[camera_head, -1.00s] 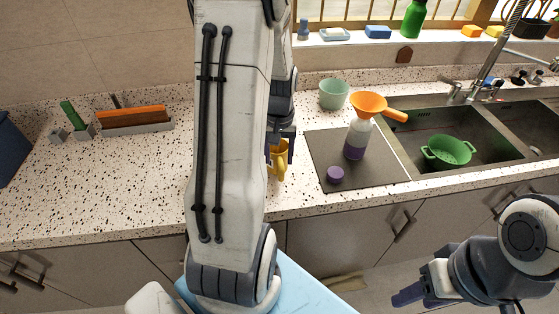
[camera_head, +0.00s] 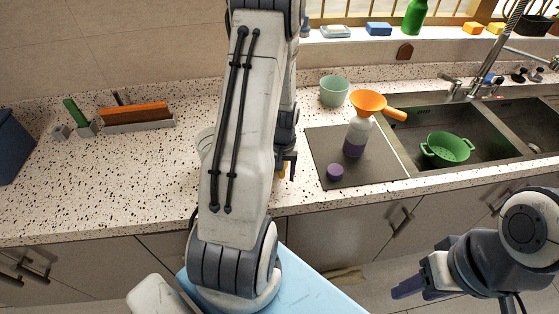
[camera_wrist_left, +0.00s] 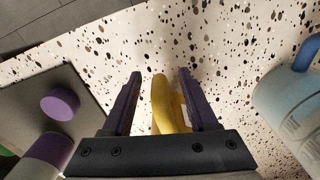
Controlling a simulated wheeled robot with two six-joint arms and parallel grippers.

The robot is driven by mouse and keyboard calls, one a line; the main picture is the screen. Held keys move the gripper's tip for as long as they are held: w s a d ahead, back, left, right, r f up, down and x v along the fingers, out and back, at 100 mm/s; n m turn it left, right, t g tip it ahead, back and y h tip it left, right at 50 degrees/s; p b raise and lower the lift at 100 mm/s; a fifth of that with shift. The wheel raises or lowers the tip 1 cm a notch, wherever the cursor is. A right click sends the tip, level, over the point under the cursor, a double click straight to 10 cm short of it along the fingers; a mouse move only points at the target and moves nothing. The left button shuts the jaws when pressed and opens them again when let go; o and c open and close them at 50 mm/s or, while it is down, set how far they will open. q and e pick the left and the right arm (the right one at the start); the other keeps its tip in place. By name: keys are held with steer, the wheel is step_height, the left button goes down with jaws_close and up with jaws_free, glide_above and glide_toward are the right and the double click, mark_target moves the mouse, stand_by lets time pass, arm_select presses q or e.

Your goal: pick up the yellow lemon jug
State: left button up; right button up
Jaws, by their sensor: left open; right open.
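The yellow lemon jug stands on the speckled counter, mostly hidden behind my left arm in the head view. In the left wrist view its yellow handle or rim part (camera_wrist_left: 163,103) shows between the two dark fingers, and the lower part of the view is covered by the gripper body. My left gripper (camera_head: 287,168) is open, with its fingers on either side of the yellow part; gaps show on both sides, and I cannot tell whether either finger touches it. My right gripper (camera_head: 420,285) is open and empty in front of the cabinets, away from the counter.
A dark mat (camera_head: 330,150) holds a purple-and-white bottle (camera_head: 357,138) with an orange funnel (camera_head: 369,104) and a purple cap (camera_head: 335,172). A mint cup (camera_head: 334,92) stands behind. The sink holds a green colander (camera_head: 447,149).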

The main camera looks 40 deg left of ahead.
arm_select(q)
jaws_close()
stand_by(1.3)
